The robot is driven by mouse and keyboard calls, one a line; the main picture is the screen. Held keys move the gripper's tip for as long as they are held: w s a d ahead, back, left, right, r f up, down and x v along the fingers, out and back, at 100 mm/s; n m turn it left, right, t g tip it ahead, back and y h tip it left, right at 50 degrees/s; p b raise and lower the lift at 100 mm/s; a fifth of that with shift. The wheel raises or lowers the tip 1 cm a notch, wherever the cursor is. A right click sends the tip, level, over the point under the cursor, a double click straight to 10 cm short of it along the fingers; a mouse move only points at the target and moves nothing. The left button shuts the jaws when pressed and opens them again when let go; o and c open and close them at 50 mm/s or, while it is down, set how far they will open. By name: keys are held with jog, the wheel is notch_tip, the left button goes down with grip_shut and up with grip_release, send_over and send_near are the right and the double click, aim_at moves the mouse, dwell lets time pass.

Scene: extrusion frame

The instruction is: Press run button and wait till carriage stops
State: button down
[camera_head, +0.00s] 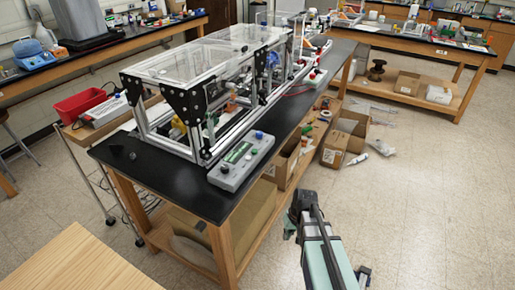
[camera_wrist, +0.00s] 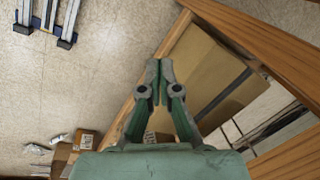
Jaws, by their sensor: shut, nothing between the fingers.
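A grey control box (camera_head: 240,162) lies on the black bench top, along the near side of the extrusion frame (camera_head: 205,90). It has a green label and several small buttons, including a blue one (camera_head: 259,135) and a green one (camera_head: 254,153). Which one is the run button cannot be read. The carriage cannot be picked out clearly inside the frame. My gripper (camera_wrist: 154,75) is shut and empty in the wrist view, above the floor and the bench's lower shelf. In the head view my arm is in front of the bench, right of and apart from the control box.
The black bench (camera_head: 190,195) has a wooden lower shelf holding cardboard boxes; a large box (camera_wrist: 205,70) shows below my gripper. More open boxes (camera_head: 335,155) stand beside the bench. A red bin (camera_head: 80,105) is behind it. The floor at right is mostly clear.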

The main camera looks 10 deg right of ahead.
jog(key=w+a+r+n+t+y, duration=0.1)
jog(key=w+r+n, duration=0.2)
jog(key=r, duration=0.9)
jog(key=w+a+r+n+t+y, duration=0.1)
jog(key=w+r+n, duration=0.3)
jog(key=w+r, duration=0.6)
jog(key=w+a+r+n+t+y, duration=0.1)
jog(key=w+r+n+t+y, duration=0.2)
jog(key=w+r, duration=0.4)
notch_tip(320, 180, up, 8)
jog(key=shift+a+f+n, duration=0.2)
jog(key=shift+a+n, duration=0.05)
jog(key=shift+n, duration=0.25)
